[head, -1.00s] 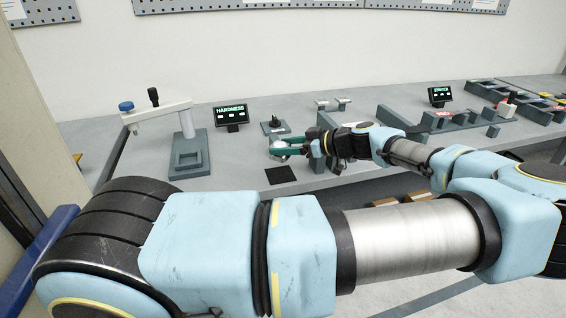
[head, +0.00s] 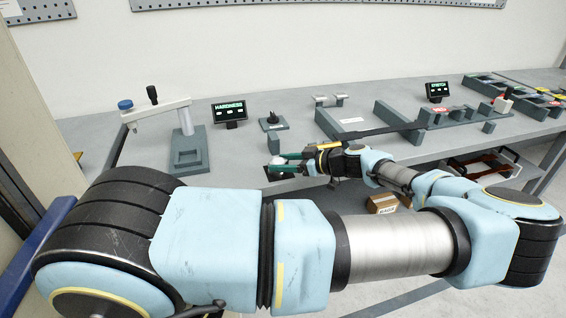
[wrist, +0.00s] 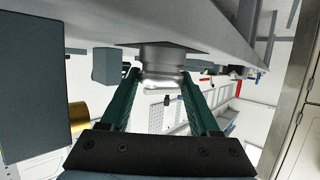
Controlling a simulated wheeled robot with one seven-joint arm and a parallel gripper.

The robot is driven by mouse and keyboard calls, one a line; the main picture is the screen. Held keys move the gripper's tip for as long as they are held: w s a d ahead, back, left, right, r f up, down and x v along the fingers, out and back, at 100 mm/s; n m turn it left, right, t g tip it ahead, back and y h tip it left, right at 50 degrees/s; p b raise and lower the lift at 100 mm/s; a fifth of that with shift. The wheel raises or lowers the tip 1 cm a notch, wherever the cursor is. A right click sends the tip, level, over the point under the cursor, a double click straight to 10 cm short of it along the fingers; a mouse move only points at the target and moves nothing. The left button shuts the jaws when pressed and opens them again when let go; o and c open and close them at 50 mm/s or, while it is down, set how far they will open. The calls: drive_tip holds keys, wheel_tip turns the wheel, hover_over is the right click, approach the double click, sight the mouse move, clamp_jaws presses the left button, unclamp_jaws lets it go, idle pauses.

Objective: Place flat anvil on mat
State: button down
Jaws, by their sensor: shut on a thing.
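The flat anvil (head: 280,160) is a small silvery metal piece at the tip of my gripper (head: 283,163). In the wrist view the anvil (wrist: 163,66) is a round metal body with a wider rim, between the two green fingers of my gripper (wrist: 161,76). The gripper is shut on it. The black mat (head: 282,177) lies on the table's front edge area, right under the gripper, which partly hides it. In the wrist view the mat (wrist: 190,46) shows as a dark patch at the anvil's base. I cannot tell whether anvil and mat touch.
A hardness press (head: 188,150) stands to the left, with a HARDNESS display (head: 229,111) behind. A small stand with a dark tip (head: 272,122) is just behind the gripper. Grey fixtures (head: 400,125) fill the right. The table left of the mat is clear.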

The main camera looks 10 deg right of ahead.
drive_tip(key=shift+c, duration=2)
unclamp_jaws()
drive_tip(key=shift+r, duration=0.1)
drive_tip(key=b+v, duration=0.4)
drive_tip(key=v, duration=0.8)
